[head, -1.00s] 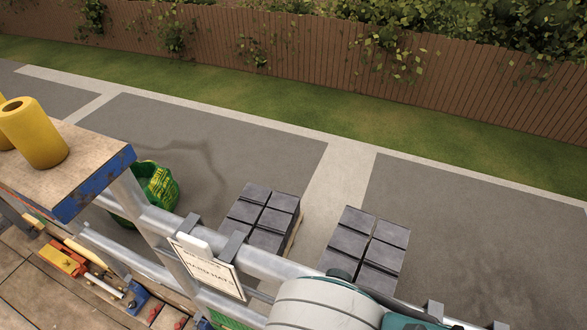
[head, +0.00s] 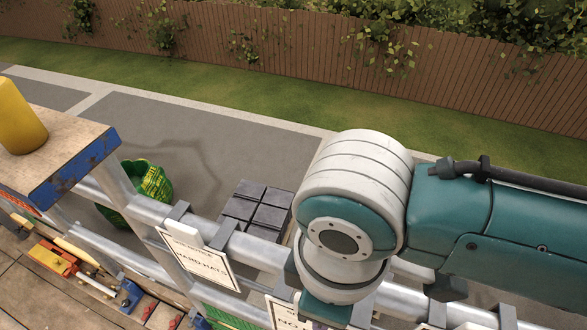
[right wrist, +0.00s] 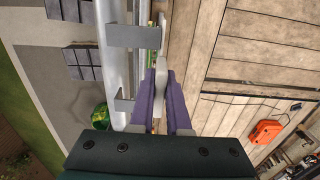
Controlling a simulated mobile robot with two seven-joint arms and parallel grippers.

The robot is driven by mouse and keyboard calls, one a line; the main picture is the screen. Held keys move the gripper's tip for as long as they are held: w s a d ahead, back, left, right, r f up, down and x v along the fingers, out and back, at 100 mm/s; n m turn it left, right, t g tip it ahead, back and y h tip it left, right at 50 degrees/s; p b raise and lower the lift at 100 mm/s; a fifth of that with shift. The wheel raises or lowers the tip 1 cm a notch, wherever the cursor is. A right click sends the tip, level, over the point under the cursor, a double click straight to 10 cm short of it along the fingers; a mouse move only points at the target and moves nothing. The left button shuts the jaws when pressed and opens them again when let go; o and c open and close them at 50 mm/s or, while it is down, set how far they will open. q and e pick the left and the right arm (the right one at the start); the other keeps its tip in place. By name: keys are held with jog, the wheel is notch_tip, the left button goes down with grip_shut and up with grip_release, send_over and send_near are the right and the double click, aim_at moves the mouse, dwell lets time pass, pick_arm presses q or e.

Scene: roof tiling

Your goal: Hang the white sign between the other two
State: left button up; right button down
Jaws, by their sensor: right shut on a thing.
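A white sign reading "HARD HATS" (head: 203,262) hangs by grey hooks on the metal rail (head: 255,250), left of my right arm. Another white sign beginning "NO" (head: 285,315) shows at the bottom edge of the head view, partly hidden by my arm. In the right wrist view, the purple fingers of my right gripper (right wrist: 161,88) are shut on a thin white piece, apparently the tab of this sign. Grey hooks (right wrist: 134,37) reach across the rail there; I cannot tell whether they rest on it. My left gripper is out of view.
More grey hooks (head: 505,318) are on the rail at lower right. A plank with a yellow cylinder (head: 20,118) stands at left. Tools (head: 65,262) lie on the deck. A green bag (head: 150,190) and dark tile stacks (head: 258,208) are below, beyond the rail.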

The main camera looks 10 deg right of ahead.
jog(key=w+d+f+b, duration=0.2)
jog(key=w+f+b, duration=0.2)
jog(key=b, duration=0.1)
jog(key=shift+d, duration=0.35)
dwell(0.5)
jog(key=shift+f, duration=0.1)
jog(key=c, duration=0.8)
grip_release()
